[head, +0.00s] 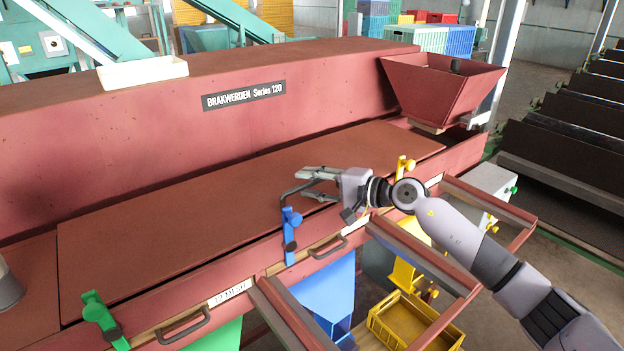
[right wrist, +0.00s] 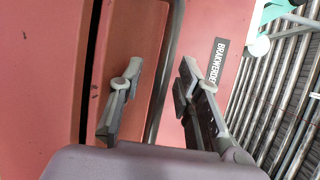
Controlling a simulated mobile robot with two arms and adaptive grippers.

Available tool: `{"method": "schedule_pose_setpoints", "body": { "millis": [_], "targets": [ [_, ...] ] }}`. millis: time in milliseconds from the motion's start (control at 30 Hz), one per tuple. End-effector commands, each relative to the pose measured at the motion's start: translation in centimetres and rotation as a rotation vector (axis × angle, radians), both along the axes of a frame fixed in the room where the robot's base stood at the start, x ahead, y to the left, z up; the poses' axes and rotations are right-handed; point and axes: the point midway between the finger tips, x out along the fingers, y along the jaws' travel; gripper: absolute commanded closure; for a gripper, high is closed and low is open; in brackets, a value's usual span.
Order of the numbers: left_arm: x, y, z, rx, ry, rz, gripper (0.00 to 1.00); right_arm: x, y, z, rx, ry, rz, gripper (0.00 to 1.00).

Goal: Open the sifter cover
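The sifter cover (head: 200,205) is a long, flat rust-red panel lying closed along the top of the red machine. Dark handles (head: 327,247) sit on the machine's front rail, along with green (head: 103,318), blue (head: 290,236) and yellow (head: 404,168) clamps. My right gripper (head: 312,184) is above the front part of the cover, near the blue clamp, fingers pointing left. In the right wrist view its two fingers (right wrist: 158,88) are apart with nothing held between them; red machine surfaces lie beyond. Whether it touches the cover is unclear. My left gripper is not seen.
A red hopper (head: 440,88) stands at the cover's right end. The tall red housing (head: 120,135) runs behind the cover, with a white tray (head: 143,71) on top. Red frames (head: 425,255) jut out in front, above a yellow crate (head: 402,322). A grey piece is cut off at the left edge.

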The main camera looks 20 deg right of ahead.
Motion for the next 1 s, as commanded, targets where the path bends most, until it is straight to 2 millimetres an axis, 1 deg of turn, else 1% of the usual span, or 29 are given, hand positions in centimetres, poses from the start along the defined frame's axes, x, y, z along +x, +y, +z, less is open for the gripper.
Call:
{"method": "schedule_pose_setpoints", "body": {
  "millis": [200, 233, 600, 700, 1000],
  "targets": [
    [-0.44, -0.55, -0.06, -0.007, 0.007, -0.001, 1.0, 0.03, 0.02, -0.04, 0.0, 0.0, 0.0, 0.69],
    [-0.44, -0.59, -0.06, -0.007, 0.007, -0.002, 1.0, 0.03, 0.02, -0.04, 0.0, 0.0, 0.0, 0.7],
    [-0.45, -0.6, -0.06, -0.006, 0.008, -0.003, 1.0, 0.02, -0.01, -0.02, 0.0, 0.0, 0.0, 0.95],
    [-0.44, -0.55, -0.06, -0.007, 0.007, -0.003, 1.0, 0.01, -0.02, -0.03, 0.0, 0.0, 0.0, 1.0],
    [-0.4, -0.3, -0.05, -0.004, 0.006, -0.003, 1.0, 0.0, -0.02, -0.06, -0.001, 0.001, 0.0, 1.0]
  ]
}}
